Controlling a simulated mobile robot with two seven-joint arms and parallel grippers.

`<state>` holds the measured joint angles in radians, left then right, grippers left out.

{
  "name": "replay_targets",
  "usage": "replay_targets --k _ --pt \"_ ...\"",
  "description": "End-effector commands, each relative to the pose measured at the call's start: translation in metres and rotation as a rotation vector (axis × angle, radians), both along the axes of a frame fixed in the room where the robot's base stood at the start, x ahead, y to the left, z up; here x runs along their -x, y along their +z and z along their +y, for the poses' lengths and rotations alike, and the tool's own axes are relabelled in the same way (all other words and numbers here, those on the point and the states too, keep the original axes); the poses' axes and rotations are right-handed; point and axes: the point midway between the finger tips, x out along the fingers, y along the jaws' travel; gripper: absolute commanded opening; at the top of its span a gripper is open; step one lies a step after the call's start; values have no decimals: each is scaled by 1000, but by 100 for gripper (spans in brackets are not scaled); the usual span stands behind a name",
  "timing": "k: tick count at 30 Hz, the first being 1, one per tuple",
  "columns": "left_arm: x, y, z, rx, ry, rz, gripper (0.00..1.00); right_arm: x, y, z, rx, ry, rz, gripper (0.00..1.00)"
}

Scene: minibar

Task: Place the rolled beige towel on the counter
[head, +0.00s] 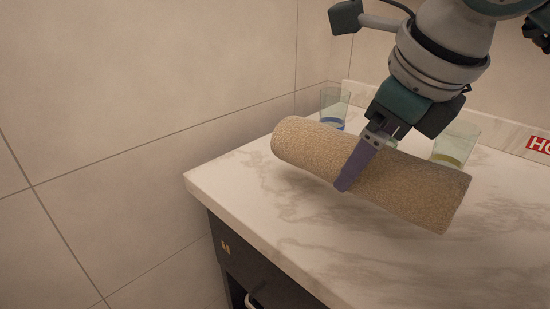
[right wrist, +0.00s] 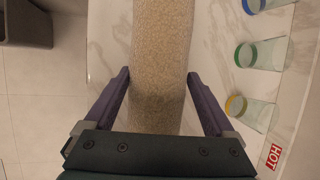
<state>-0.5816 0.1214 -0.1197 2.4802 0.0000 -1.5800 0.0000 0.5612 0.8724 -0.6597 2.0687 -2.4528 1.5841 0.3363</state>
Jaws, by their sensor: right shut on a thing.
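The rolled beige towel (head: 305,145) is a thick, speckled cylinder over the white marbled counter (head: 235,183), slanting from upper left to lower right in the head view. My right gripper (head: 364,165) comes down from above and is shut on the middle of the roll, one finger on each side. In the right wrist view the towel (right wrist: 162,45) runs between the two fingers (right wrist: 159,76). A shadow lies on the counter below the towel; I cannot tell whether its underside touches the surface. The far finger is mostly hidden in the head view. My left gripper is not in view.
Glasses with a blue band (head: 334,105), a green band (right wrist: 262,54) and a yellow band (head: 455,145) stand behind the towel. A red HOT label (head: 540,145) is at the back right. A tiled wall bounds the left. The counter's front is clear.

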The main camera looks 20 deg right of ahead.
Motion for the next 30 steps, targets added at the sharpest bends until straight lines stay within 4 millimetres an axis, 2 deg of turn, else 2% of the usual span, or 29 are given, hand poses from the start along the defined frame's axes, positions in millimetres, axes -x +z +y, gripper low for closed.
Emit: replay_targets --k 1,7,13,21,22,24,30 --pt "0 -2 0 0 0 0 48 1 -9 0 -1 1 2 22" --pt "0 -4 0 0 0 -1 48 0 -28 0 -1 0 0 22" --pt "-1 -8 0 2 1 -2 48 0 -58 0 -2 1 1 22" --pt "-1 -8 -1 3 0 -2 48 0 -63 0 0 1 1 22" --pt "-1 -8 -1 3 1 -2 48 1 -64 0 0 1 2 93" --pt "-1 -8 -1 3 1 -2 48 1 -63 0 0 1 2 100" --pt "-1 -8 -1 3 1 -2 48 0 -63 0 0 1 1 100"
